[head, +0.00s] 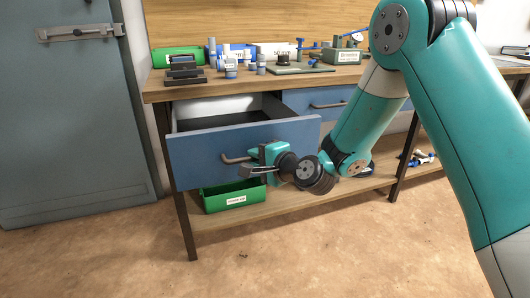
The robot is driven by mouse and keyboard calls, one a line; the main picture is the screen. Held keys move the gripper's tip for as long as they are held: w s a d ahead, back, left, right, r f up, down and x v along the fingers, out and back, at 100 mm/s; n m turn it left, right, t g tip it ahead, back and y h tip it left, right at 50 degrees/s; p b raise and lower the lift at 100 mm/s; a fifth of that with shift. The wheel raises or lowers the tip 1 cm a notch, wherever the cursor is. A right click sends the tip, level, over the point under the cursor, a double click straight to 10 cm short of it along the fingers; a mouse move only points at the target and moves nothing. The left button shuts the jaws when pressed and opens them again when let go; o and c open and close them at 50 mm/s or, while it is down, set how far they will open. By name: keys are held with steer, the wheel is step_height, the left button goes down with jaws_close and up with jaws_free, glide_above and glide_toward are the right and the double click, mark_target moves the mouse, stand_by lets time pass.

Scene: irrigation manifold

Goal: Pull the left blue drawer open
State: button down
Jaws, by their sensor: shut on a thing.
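The left blue drawer (205,154) stands pulled out from under the workbench, and its dark inside shows above the front panel. Its curved handle (234,159) is on the middle of the front. My gripper (255,164) is at the handle's right part, shut on it. The gripper body hides the right end of the handle. The right blue drawer (318,100) is closed flush under the bench and partly hidden by my arm.
The wooden workbench (160,94) carries small fittings, boxes and a green bin (178,56). A green crate (234,196) sits on the lower shelf (212,221) below the open drawer. A grey metal cabinet (70,130) stands at left. The floor in front is clear.

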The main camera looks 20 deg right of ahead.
steer(key=shift+s+d, duration=0.2)
steer(key=shift+s, duration=0.1)
steer(key=c, duration=1.4)
jaws_free()
steer(key=shift+a, duration=0.1)
steer(key=b+v, duration=1.6)
steer(key=v, duration=0.1)
steer(key=shift+s, duration=0.25)
